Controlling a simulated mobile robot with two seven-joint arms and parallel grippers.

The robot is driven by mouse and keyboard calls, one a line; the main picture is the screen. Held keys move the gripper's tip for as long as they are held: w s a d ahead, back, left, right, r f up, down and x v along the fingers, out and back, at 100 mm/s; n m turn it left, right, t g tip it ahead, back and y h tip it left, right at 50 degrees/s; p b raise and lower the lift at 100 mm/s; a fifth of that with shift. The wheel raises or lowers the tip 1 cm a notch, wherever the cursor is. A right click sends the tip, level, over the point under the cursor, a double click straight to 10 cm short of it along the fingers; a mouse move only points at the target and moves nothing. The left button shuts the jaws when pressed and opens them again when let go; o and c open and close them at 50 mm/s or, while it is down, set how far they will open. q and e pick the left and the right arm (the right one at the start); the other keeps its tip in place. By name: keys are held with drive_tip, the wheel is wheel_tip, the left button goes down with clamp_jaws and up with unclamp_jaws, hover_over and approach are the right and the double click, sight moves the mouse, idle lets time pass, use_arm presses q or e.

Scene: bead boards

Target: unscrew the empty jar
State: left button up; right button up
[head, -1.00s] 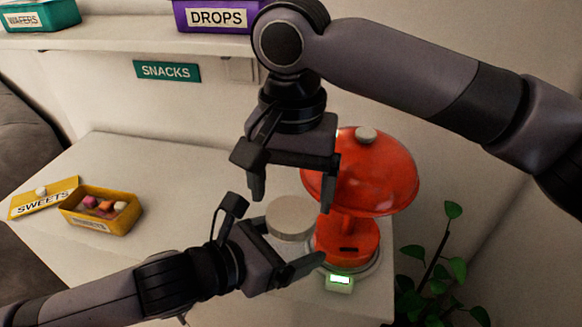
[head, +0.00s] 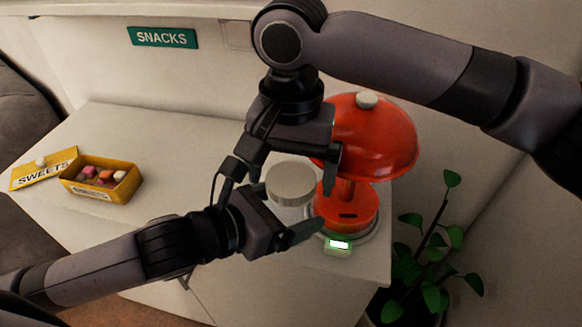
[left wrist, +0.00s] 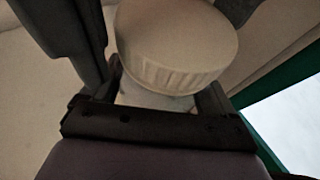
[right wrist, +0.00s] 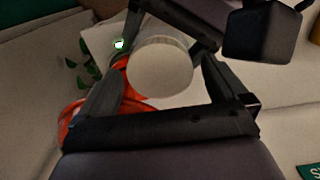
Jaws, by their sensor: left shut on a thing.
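The empty jar has a pale, round, ridged lid (head: 290,182), and stands on the counter in the head view. In the left wrist view its pale body (left wrist: 150,95) shows below the lid. My left gripper (head: 272,207) is shut on the jar's body, one finger on each side, below the lid. My right gripper (head: 291,170) is above the jar, pointing down, its fingers apart. In the right wrist view the lid (right wrist: 160,70) lies between these open fingers, with small gaps on both sides. Much of the jar's body is hidden in the head view.
A red domed device (head: 372,140) with a green-lit display (head: 339,246) stands close on the jar's right. A yellow sweets box (head: 122,190) and its lid (head: 30,175) lie at the left. A plant (head: 432,245) is beyond the counter's right edge. The counter's middle left is clear.

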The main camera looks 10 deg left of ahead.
use_arm(q)
drive_tip(key=shift+r, duration=0.1)
use_arm(e)
drive_tip(key=shift+r, duration=2.25)
